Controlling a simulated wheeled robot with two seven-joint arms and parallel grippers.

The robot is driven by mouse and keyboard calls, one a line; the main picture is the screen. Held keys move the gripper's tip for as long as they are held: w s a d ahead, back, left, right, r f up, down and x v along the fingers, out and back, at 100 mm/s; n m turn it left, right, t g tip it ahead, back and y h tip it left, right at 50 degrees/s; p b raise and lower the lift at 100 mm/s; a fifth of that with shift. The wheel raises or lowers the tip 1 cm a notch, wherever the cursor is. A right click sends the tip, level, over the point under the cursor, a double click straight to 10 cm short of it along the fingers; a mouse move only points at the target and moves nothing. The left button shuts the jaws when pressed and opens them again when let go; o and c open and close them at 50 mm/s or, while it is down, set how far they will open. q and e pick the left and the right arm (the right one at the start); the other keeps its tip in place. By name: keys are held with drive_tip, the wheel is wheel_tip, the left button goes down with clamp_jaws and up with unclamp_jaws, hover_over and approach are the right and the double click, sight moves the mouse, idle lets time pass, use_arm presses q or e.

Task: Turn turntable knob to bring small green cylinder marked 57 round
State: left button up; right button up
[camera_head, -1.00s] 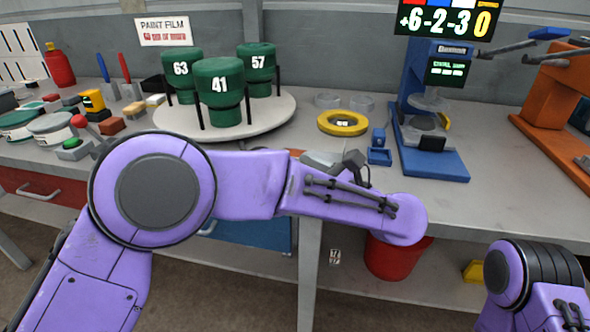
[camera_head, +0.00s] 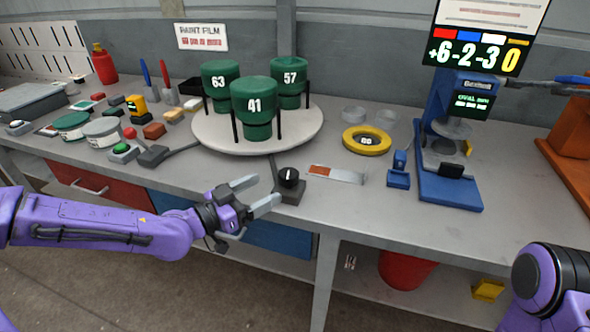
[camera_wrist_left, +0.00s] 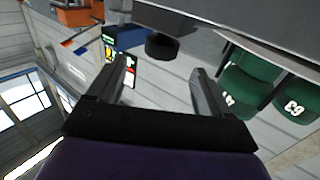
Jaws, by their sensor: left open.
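The small green cylinder marked 57 (camera_head: 290,84) stands at the back right of the white turntable (camera_head: 213,138). The cylinder marked 41 (camera_head: 255,107) is at the front, and the one marked 63 (camera_head: 219,86) is at the left. The black knob (camera_head: 290,178) sits on a grey box at the table's front edge; a dark round knob also shows in the left wrist view (camera_wrist_left: 162,46). My left gripper (camera_head: 262,190) is open and empty, its fingers pointing at the knob from the left and slightly apart from it. My right gripper is not in view.
A yellow ring (camera_head: 367,141), a small blue block (camera_head: 399,172) and a blue stand (camera_head: 450,192) are right of the knob. A flat metal tool (camera_head: 338,174) lies close to it. A green-button box (camera_head: 123,151) and other small items crowd the left.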

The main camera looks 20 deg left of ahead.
sight(296, 171)
use_arm(q)
drive_tip(key=x, duration=1)
drive_tip(key=shift+w, duration=0.3)
drive_tip(key=shift+b, duration=0.35)
drive_tip(key=c, duration=1)
